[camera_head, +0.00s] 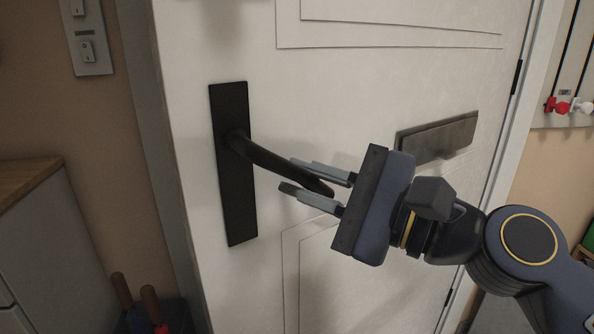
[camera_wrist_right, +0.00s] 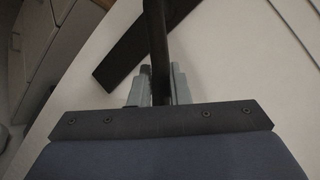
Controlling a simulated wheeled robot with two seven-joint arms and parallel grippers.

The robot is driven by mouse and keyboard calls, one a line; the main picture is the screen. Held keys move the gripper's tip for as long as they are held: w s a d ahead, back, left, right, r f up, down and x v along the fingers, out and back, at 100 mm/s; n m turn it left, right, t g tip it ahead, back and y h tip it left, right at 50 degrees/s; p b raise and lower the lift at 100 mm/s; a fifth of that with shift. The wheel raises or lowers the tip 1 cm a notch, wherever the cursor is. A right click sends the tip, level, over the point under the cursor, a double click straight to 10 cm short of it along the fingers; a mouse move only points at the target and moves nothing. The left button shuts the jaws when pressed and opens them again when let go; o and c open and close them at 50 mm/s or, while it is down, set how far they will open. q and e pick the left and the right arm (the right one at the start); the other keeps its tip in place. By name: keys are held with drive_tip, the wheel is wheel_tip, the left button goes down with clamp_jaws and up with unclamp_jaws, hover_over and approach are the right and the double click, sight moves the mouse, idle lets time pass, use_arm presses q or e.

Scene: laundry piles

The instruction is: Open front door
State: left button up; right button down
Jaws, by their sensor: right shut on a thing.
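The white front door (camera_head: 350,80) fills the middle of the head view and looks closed or nearly so. A black lever handle (camera_head: 270,160) on a dark back plate (camera_head: 234,205) is near its left edge, with the lever slanting down to the right. My right gripper (camera_head: 292,177) is shut on the outer part of the lever, one finger on each side. The right wrist view shows the lever (camera_wrist_right: 159,60) running between the two grey fingers (camera_wrist_right: 155,85). My left gripper is not in view.
A mail slot plate (camera_head: 438,136) is on the door to the right. A cabinet with a wooden top (camera_head: 30,185) stands at left, below a light switch plate (camera_head: 88,45). Wooden handles (camera_head: 150,302) stick up by the door frame. Red and white hooks (camera_head: 565,105) hang at right.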

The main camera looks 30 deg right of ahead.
drive_tip(key=c, duration=1.4)
unclamp_jaws()
drive_tip(key=shift+o, duration=0.2)
drive_tip(key=p+v, duration=0.2)
drive_tip(key=v, duration=0.5)
drive_tip(key=shift+s+d, duration=0.2)
drive_tip(key=shift+s, duration=0.25)
